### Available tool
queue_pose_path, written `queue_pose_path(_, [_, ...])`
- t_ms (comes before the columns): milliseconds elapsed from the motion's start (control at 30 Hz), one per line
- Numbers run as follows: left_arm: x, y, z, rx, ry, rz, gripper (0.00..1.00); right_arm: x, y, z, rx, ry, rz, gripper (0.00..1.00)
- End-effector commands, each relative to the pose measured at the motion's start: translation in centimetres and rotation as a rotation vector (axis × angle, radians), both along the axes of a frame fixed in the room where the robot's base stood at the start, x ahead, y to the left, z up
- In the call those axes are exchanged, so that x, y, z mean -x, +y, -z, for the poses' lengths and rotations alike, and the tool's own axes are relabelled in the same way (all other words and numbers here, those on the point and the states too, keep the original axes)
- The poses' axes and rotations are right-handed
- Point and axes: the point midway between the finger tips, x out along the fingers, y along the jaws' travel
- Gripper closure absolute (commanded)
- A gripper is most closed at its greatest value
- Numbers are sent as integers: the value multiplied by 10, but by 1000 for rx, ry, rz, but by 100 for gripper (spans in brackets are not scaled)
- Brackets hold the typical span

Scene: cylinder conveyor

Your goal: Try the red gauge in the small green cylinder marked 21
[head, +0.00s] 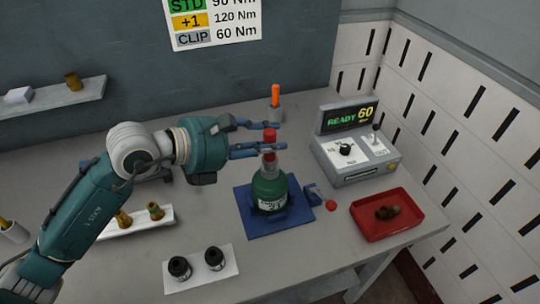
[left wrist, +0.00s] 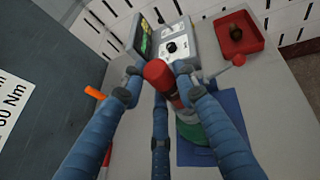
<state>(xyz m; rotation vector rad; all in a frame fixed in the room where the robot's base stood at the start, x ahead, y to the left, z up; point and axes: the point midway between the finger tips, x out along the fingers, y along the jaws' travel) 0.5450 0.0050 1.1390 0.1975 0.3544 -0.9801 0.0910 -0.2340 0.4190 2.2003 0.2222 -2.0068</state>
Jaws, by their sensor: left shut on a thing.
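The red gauge (head: 270,134) is upright directly over the cylinder's grey neck (head: 270,169). My left gripper (head: 276,137) is shut on the gauge, fingers on both sides of it, as the left wrist view (left wrist: 158,73) shows. I cannot tell whether the gauge's lower end is inside the neck or just touching it. My right gripper is not in view.
A grey control box (head: 358,150) reading "READY 60" stands behind right. A red tray (head: 400,214) with a brown part is at right. An orange-handled tool (head: 276,96) stands behind the gripper. Two black caps (head: 214,258) sit on a white mat in front.

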Motion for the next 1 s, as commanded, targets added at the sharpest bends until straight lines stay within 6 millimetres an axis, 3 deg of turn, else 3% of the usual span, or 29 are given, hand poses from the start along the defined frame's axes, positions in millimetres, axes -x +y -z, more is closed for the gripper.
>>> queue_pose_path(1000, [0, 0, -53, 0, -1, 0, 100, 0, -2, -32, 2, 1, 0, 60])
